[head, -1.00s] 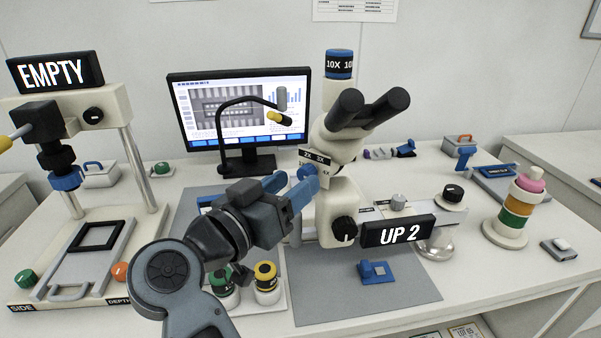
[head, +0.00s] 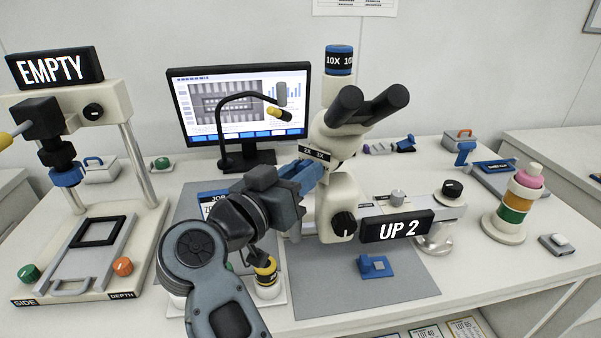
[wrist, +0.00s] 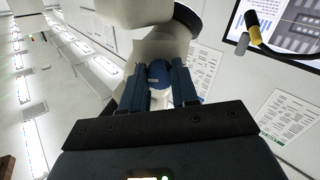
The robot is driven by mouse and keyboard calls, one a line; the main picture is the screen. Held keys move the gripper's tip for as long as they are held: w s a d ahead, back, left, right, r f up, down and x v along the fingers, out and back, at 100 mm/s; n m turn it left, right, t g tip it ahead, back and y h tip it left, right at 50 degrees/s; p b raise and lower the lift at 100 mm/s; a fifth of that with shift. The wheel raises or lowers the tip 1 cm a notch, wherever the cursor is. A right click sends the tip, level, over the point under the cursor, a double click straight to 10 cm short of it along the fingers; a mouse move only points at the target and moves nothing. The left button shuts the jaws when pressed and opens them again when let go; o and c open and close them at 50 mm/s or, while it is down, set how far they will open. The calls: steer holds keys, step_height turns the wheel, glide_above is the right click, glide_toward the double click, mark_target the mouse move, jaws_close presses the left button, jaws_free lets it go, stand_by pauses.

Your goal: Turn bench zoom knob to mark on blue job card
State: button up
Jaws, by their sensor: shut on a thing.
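The microscope (head: 340,195) stands on the bench with its zoom scale plate (head: 314,153), marked 2X and 3X, on its left side. The blue zoom knob (wrist: 158,74) shows between my fingers in the wrist view; in the head view my fingers mostly hide it. My gripper (head: 312,172) is shut on the zoom knob, and it also shows in the wrist view (wrist: 160,88). The blue job card (head: 211,196) stands behind my wrist on the left. Its heading reads JOB, but most of its text is hidden by my arm. The knob's pointer is not readable.
A sign reading UP 2 (head: 398,228) is at the microscope's front right. Yellow-topped (head: 265,270) and green-topped pieces stand under my wrist. A lamp gooseneck (head: 222,125) curves behind. A press frame (head: 140,160) stands left. The grey mat's (head: 350,295) front is mostly clear.

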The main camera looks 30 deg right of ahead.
jaws_close()
steer(key=shift+m, duration=0.3)
steer(key=m+b, duration=2.8)
steer(key=m, duration=0.7)
steer(key=shift+f, duration=0.2)
steer(key=shift+r+m, duration=0.1)
steer(key=shift+m, duration=0.2)
